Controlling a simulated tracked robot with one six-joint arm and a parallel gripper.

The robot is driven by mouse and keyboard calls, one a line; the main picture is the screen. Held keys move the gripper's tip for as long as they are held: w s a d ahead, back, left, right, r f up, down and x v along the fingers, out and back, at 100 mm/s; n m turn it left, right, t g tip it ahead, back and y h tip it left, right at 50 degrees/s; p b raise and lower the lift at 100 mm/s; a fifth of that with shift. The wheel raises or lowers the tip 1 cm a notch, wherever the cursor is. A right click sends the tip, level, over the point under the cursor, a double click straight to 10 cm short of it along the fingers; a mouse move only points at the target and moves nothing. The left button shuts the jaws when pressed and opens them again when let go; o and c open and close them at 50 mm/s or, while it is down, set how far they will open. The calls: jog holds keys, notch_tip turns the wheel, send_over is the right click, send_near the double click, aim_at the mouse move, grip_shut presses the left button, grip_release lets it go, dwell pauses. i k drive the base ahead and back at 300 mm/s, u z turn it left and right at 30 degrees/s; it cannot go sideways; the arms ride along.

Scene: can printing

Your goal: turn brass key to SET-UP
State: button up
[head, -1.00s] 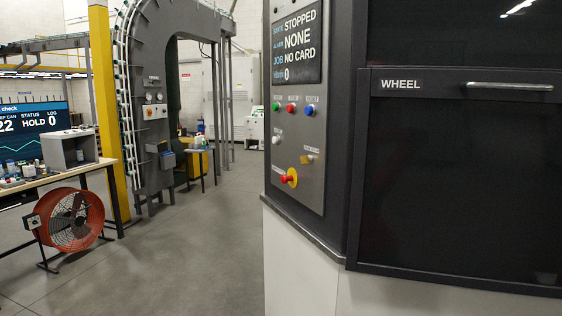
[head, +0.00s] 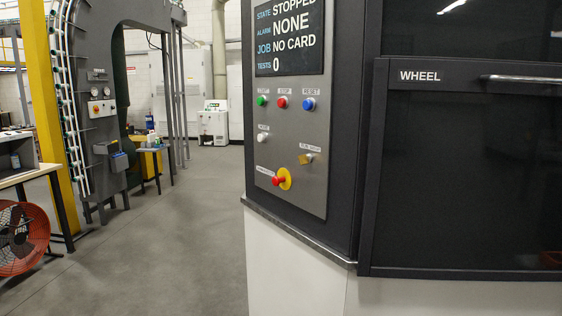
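The small brass key (head: 308,158) sits in its switch on the grey control panel (head: 316,190), at the right of the panel's lower part. Its label is too small to read surely, and I cannot tell which position the key points to. The red emergency button on a yellow disc (head: 281,179) is below and left of the key. Above are a green button (head: 262,100), a red button (head: 282,102) and a blue button (head: 308,104). A white button (head: 263,138) is at the left. My gripper is not in view.
The panel's screen (head: 290,40) reads STOPPED, NONE, NO CARD and 0. A dark WHEEL door (head: 460,180) with a bar handle (head: 520,79) is at the right. An orange fan (head: 20,238) and a bench stand left. The grey floor (head: 170,250) between is clear.

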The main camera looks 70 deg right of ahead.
aim_at(304, 159)
jog(key=z, duration=0.4)
jog(key=i, duration=0.95)
jog(key=z, duration=0.65)
